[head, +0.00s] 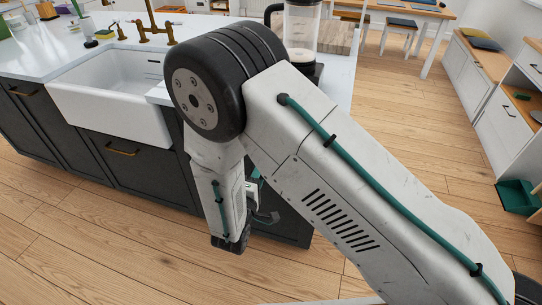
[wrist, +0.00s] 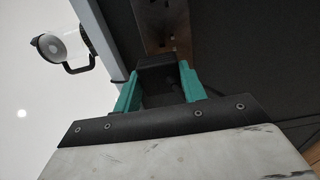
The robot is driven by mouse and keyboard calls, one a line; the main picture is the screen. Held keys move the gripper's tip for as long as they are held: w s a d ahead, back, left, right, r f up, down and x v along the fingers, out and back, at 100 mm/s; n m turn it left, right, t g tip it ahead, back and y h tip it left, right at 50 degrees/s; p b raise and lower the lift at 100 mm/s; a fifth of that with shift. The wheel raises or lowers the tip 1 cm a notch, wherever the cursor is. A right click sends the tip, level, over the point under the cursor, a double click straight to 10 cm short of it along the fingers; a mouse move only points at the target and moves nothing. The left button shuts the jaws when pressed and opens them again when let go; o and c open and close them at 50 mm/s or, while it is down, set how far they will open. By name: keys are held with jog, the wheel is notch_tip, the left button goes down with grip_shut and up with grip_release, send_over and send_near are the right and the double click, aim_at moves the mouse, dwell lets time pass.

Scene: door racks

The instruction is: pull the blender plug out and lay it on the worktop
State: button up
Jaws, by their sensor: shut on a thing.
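My gripper (wrist: 158,76) has its two teal fingers shut on the black plug (wrist: 157,63) in the wrist view. The plug is in front of a brown socket plate (wrist: 168,22) on the dark island side; I cannot tell whether its pins are in the socket. The blender (head: 300,30) stands on the white worktop (head: 339,66) in the head view, with its clear jug partly behind my arm. It also shows at the upper left of the wrist view (wrist: 68,46). In the head view my arm hides the plug, the socket and most of the gripper.
A white sink (head: 105,100) and a brass tap (head: 155,28) are left of my arm. Dark cabinets (head: 125,165) form the island front. The wooden floor right of the island is open.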

notch_tip(320, 180, up, 19)
dwell(2.1)
